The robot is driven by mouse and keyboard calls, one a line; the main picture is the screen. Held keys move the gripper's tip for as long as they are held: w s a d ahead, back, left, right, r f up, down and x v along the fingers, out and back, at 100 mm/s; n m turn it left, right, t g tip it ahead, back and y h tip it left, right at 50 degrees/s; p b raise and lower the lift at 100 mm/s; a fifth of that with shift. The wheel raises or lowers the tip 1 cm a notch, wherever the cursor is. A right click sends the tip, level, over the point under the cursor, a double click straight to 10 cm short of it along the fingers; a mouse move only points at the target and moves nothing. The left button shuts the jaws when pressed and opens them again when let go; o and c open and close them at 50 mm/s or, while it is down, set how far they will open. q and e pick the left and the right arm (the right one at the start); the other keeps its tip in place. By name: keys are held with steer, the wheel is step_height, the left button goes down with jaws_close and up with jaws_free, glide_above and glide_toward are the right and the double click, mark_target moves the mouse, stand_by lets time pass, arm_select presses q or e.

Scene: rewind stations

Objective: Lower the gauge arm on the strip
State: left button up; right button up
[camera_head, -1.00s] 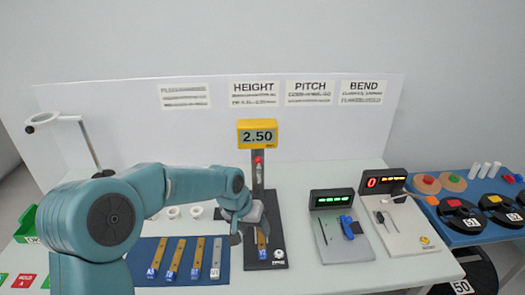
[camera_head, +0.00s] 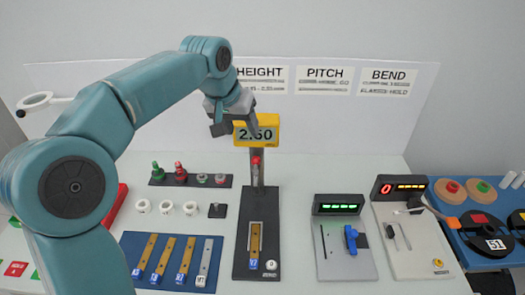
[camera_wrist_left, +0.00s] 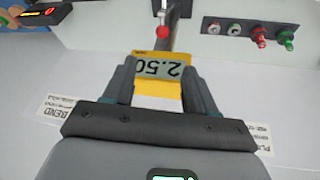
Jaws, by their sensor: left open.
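The height gauge stands mid-table, with a black base (camera_head: 242,262), an upright post and a yellow display (camera_head: 242,142) reading 2.50. A red knob (camera_head: 256,161) sits on the post below the display; it also shows in the wrist view (camera_wrist_left: 163,33). A brass strip (camera_head: 254,240) with a blue tag lies in the base, and there is clear height between knob and strip. My left gripper (camera_head: 236,128) is open and empty up at the display. In the wrist view the display (camera_wrist_left: 158,68) appears between its fingers (camera_wrist_left: 156,88); contact cannot be told. My right gripper is out of view.
A blue mat (camera_head: 130,244) with several strips lies left of the gauge. White rings (camera_head: 166,207) and a dark rack (camera_head: 192,181) of red and green plugs stand behind it. The pitch station (camera_head: 343,262) and bend station (camera_head: 422,255) are to the right.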

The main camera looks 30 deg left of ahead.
arm_select(q)
steer(key=p, duration=0.2)
glide_toward(254, 159)
steer(key=x, duration=0.9)
steer(key=shift+r, duration=0.1)
steer(key=shift+w+d+f, duration=0.1)
steer(key=shift+w+f, duration=0.1)
steer(key=shift+f, duration=0.05)
steer(key=shift+s, duration=0.2)
steer(key=shift+w, duration=0.2)
steer(key=c, duration=0.8)
jaws_close()
